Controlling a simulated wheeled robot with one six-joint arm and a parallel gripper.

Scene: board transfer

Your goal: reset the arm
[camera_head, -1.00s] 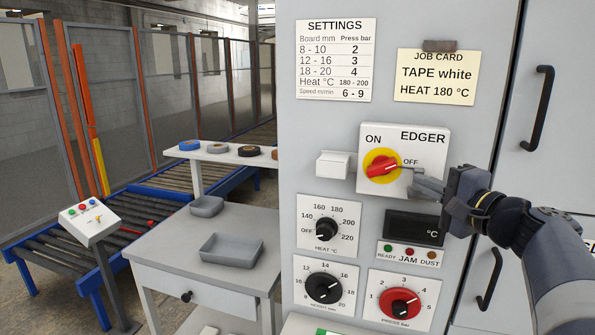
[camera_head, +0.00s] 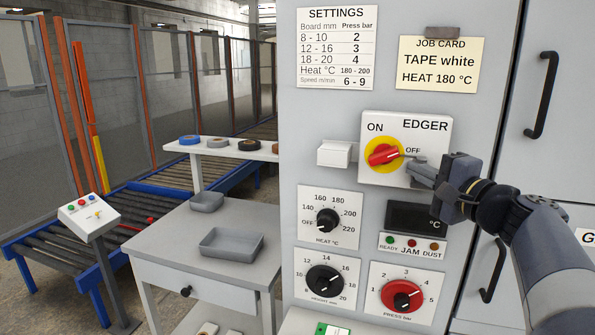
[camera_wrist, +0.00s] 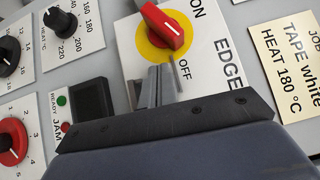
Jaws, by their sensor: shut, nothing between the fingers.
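My gripper (camera_head: 420,170) is shut and empty, in front of the edger panel just right of and below the main switch. The red main switch (camera_head: 384,155) sits on a yellow disc, its white mark pointing towards OFF. In the wrist view the shut fingers (camera_wrist: 156,88) lie just below the switch (camera_wrist: 166,26), near the word OFF. I cannot tell whether the fingertips touch the panel. My arm reaches in from the lower right.
Below are the heat knob (camera_head: 327,221), height knob (camera_head: 324,281), red press knob (camera_head: 402,295) and dark display (camera_head: 416,217). A white box (camera_head: 334,154) juts out left of the switch. Door handles (camera_head: 541,95) stand at right. A table with grey trays (camera_head: 231,244) is at left.

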